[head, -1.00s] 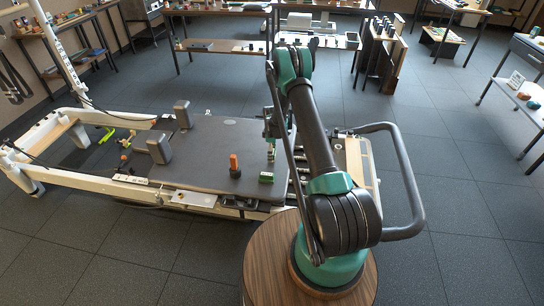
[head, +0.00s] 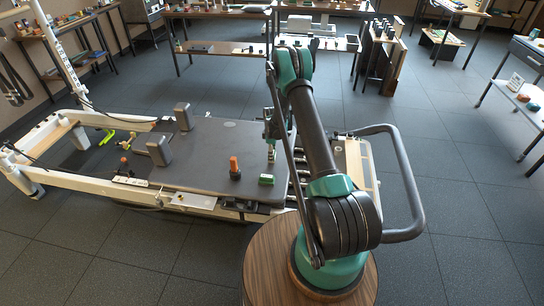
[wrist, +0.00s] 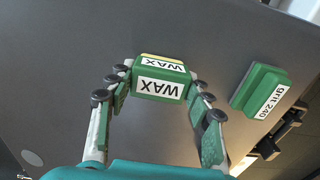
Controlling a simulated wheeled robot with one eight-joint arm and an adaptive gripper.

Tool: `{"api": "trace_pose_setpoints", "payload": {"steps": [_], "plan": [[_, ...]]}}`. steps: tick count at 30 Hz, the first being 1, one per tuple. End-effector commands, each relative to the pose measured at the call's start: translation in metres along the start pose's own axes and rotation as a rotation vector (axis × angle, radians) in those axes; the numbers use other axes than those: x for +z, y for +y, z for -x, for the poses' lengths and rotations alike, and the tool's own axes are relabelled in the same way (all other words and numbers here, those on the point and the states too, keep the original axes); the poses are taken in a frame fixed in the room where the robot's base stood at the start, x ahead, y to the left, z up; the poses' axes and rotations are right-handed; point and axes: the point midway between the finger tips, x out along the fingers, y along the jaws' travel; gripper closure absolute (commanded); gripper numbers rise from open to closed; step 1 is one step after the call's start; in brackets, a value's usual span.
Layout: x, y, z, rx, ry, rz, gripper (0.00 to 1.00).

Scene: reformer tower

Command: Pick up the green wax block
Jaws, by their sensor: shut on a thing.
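The green wax block (wrist: 161,79) has white "WAX" labels and a yellow strip along its top edge. In the wrist view it sits between the fingertips of my gripper (wrist: 160,84). One finger touches each side, and my gripper is shut on it. In the head view my gripper is over the dark platform, largely hidden beside the arm, and the block is too small to make out clearly. I cannot tell whether the block touches the platform or is just above it.
A similar green block marked "grit 240" (wrist: 262,92) lies to the right of the wax block; it also shows in the head view (head: 266,179). An orange-topped object (head: 234,167) stands nearby. Two grey shoulder pads (head: 160,150) rise from the dark platform (head: 205,170).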

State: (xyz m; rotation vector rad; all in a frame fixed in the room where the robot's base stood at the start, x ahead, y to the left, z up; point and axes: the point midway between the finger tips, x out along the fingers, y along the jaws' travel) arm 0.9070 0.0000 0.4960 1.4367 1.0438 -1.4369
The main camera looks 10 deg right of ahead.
Motion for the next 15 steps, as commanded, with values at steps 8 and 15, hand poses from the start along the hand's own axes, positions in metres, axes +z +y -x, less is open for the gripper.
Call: {"api": "trace_pose_setpoints", "payload": {"steps": [8, 15], "plan": [[0.000, -0.001, 0.046, 0.000, 0.000, 0.000, 0.79], [0.000, -0.001, 0.114, 0.000, 0.000, 0.000, 0.79]]}}
